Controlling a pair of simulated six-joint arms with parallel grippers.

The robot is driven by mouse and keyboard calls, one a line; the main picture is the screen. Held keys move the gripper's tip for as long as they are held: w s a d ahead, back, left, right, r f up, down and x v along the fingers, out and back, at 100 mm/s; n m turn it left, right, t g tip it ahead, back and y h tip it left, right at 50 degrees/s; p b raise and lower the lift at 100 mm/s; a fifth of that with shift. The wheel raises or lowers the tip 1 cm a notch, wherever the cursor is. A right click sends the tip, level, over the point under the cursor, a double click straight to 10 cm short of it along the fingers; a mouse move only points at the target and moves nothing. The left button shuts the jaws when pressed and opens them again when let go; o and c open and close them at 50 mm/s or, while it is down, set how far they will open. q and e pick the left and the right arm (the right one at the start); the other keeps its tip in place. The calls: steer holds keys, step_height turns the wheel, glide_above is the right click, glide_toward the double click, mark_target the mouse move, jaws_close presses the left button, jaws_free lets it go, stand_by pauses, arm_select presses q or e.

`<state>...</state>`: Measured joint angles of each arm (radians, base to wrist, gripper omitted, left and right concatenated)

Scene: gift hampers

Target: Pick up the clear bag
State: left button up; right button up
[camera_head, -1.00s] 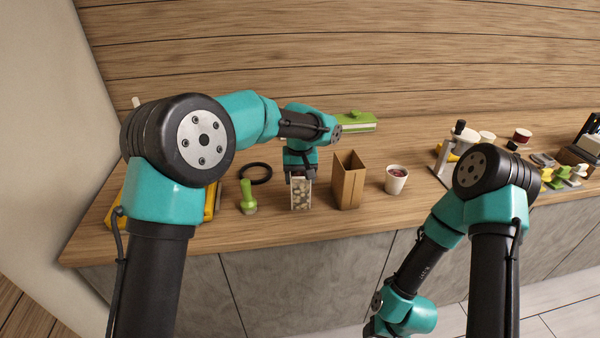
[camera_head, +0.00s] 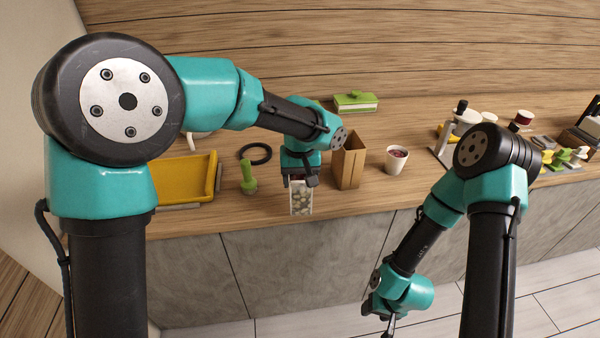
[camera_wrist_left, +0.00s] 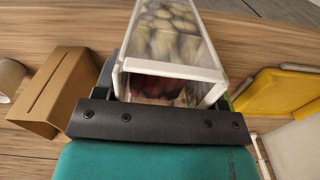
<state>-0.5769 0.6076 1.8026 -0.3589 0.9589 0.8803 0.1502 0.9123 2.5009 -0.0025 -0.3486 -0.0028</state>
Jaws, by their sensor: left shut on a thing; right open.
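The clear bag (camera_head: 301,203) is a small, see-through pouch with a white frame and pale rounded pieces inside. My left gripper (camera_head: 301,182) is shut on its top end, and the bag hangs below it near the counter's front edge. In the left wrist view the bag (camera_wrist_left: 172,38) sticks out from the jaws, with dark red contents at its near end. It seems to be off the counter, but its underside is hard to judge. My right gripper (camera_head: 388,326) hangs low in front of the cabinets, away from the bag; it is open and its tips are small in view.
A brown paper bag (camera_head: 348,164) stands close to the right of the clear bag. A white cup (camera_head: 396,160) is further right. A green stamp-like item (camera_head: 248,178), a black ring (camera_head: 255,145) and a yellow tray (camera_head: 185,180) lie left. A green box (camera_head: 355,102) is behind.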

arm_select(q)
steer(key=shift+s+r, duration=0.1)
steer(key=shift+s, duration=0.6)
stand_by(0.5)
